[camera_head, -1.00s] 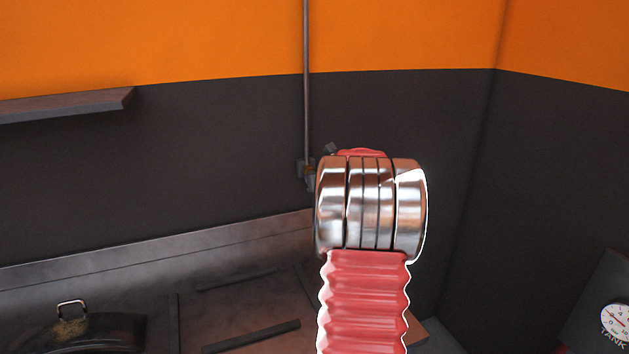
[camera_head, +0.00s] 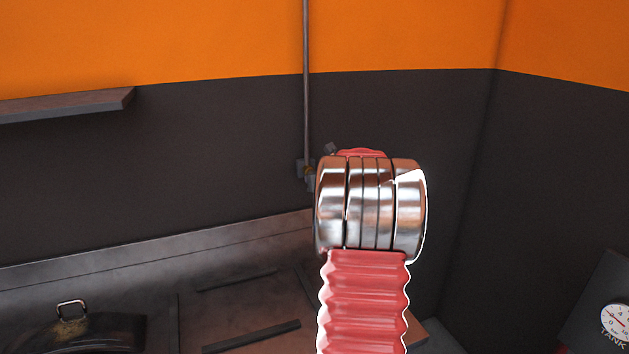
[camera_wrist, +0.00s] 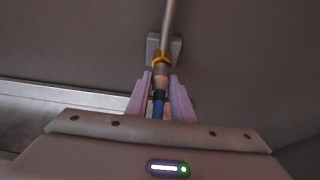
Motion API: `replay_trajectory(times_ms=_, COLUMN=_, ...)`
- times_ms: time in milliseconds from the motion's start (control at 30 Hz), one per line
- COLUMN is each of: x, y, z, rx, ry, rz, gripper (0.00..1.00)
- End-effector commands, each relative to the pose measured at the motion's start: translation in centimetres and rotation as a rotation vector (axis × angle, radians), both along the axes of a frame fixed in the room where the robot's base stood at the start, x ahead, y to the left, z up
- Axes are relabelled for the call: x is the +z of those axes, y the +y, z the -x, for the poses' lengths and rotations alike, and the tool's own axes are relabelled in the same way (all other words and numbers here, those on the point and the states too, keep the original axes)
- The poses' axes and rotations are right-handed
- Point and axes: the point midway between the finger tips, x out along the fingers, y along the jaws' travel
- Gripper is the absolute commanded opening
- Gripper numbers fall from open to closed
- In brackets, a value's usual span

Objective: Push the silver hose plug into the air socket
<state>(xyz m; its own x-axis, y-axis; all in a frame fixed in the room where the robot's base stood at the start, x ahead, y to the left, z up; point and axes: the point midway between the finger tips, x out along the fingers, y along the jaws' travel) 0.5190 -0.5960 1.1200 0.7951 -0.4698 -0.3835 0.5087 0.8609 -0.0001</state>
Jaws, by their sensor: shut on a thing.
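In the wrist view my gripper (camera_wrist: 160,84) has its two pale purple fingers shut on the silver hose plug (camera_wrist: 160,74). A black collar and a blue hose (camera_wrist: 158,110) lie below the plug, between the fingers. The air socket (camera_wrist: 161,61), with a brass ring, is right above the plug at the pipe's lower end, in line with it. I cannot tell how far the plug is inside the socket. In the head view the brass socket (camera_head: 308,171) shows small at the pipe's foot, and my arm hides most of the gripper and the plug.
A thin vertical pipe (camera_head: 306,90) runs down the dark wall to a grey wall block (camera_wrist: 176,46). A metal bench (camera_head: 235,255) stands below, with a dark handled object (camera_head: 90,332) at left. A shelf (camera_head: 65,105) is at upper left, a gauge (camera_head: 615,319) at lower right.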

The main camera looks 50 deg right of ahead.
Motion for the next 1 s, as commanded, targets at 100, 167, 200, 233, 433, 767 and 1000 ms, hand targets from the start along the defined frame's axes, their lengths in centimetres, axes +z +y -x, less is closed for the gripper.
replay_trajectory(times_ms=100, x=-0.01, y=-0.08, z=-0.16, rx=0.000, ry=0.000, rz=0.000, gripper=0.02)
replay_trajectory(times_ms=167, x=-0.02, y=-0.13, z=-0.23, rx=0.000, ry=0.000, rz=0.000, gripper=0.02)
replay_trajectory(times_ms=200, x=-0.04, y=-0.16, z=-0.28, rx=0.000, ry=0.000, rz=0.000, gripper=0.02)
replay_trajectory(times_ms=233, x=-0.03, y=-0.19, z=-0.31, rx=0.000, ry=0.000, rz=-0.001, gripper=0.02)
replay_trajectory(times_ms=433, x=-0.01, y=-0.34, z=-0.56, rx=0.000, ry=0.000, rz=0.000, gripper=0.02)
replay_trajectory(times_ms=767, x=0.01, y=-0.40, z=-0.61, rx=0.000, ry=0.000, rz=0.000, gripper=0.38)
replay_trajectory(times_ms=1000, x=0.00, y=-0.40, z=-0.60, rx=0.000, ry=0.000, rz=0.000, gripper=0.43)
